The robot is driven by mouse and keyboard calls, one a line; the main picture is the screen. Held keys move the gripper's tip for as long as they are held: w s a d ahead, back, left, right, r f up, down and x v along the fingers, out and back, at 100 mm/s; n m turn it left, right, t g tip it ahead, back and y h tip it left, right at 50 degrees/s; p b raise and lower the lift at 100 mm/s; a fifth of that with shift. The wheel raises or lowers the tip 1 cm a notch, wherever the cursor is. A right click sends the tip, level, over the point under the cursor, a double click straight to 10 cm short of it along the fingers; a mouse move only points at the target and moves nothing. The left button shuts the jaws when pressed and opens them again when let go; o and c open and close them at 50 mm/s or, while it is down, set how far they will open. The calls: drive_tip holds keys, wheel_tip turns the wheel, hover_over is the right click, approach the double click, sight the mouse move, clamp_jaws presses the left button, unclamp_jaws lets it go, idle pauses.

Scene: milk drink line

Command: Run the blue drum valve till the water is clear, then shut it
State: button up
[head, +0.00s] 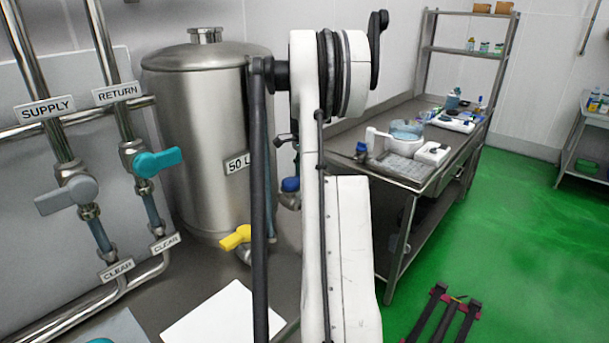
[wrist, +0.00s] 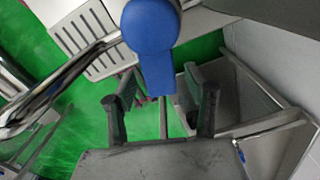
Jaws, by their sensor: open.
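A steel drum (head: 205,130) marked 50 L stands behind my arm in the head view. A blue valve handle (head: 290,184) shows at its right, partly hidden by my arm. In the wrist view a blue handle (wrist: 150,35) with a round head hangs close to the camera, its narrow end pointing down toward the gap between my fingers. My gripper (wrist: 161,92) is open, with one finger on each side of that narrow end; I cannot tell whether either touches it. My gripper is hidden in the head view. No running water is visible.
A yellow valve handle (head: 236,237) sits low on the drum. Supply (head: 66,194) and return (head: 157,162) pipe valves are at the left. A white sheet (head: 222,318) lies on the bench below. A steel side table (head: 400,182) stands at the right; green floor (head: 510,230) is open beyond.

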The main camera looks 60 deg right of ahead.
wheel_tip(320, 180, up, 12)
idle(0.6)
